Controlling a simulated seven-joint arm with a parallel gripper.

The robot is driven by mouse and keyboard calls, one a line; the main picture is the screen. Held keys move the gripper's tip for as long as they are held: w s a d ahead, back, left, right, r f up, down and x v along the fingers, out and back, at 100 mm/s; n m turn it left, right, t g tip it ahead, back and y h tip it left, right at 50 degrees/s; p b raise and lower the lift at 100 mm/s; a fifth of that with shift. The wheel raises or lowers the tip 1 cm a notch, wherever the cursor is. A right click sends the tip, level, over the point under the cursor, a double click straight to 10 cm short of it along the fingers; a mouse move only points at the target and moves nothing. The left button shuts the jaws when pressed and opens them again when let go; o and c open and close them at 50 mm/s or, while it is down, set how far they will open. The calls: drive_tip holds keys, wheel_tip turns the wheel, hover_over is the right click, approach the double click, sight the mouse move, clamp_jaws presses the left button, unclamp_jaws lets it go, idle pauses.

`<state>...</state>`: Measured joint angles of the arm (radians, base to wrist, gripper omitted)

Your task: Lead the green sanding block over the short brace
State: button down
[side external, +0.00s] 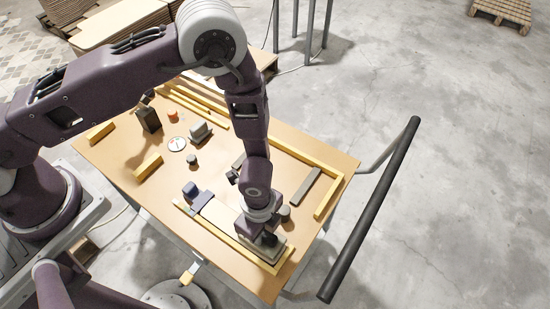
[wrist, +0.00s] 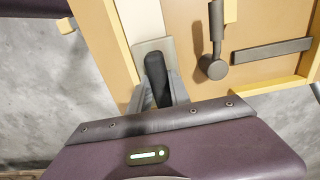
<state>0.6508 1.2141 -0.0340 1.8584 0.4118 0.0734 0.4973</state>
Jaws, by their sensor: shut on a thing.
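My gripper (wrist: 163,88) is shut on the dark handle of the sanding block (wrist: 143,47), whose flat base looks grey-green. In the side view the block (side external: 272,253) is under my gripper (side external: 266,238), near the table's front right corner, inside the yellow edging. A pale flat board (wrist: 142,17), perhaps the short brace, runs away from the block in the wrist view. In the side view this board (side external: 220,214) lies left of the block, along the front edging. The block's base seems to overlap or meet the board's end; contact underneath is hidden.
Yellow strips (side external: 320,178) edge the table. A dark grey bar (side external: 306,187) and a dark round-headed tool (wrist: 214,66) lie right of the block. A blue item (side external: 190,189) stands by the board's far end.

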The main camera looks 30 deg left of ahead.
drive_tip(key=shift+r, duration=0.7)
drive_tip(key=shift+r, duration=3)
drive_tip(key=shift+d+r, duration=0.1)
drive_tip(key=d+f, duration=0.1)
drive_tip(key=s+d+f, duration=0.1)
drive_tip(key=f, duration=0.1)
drive_tip(key=d+f, duration=0.1)
drive_tip(key=f, duration=0.1)
drive_tip(key=shift+s+f, duration=0.2)
drive_tip(key=shift+s, duration=0.15)
drive_tip(key=shift+f, duration=0.5)
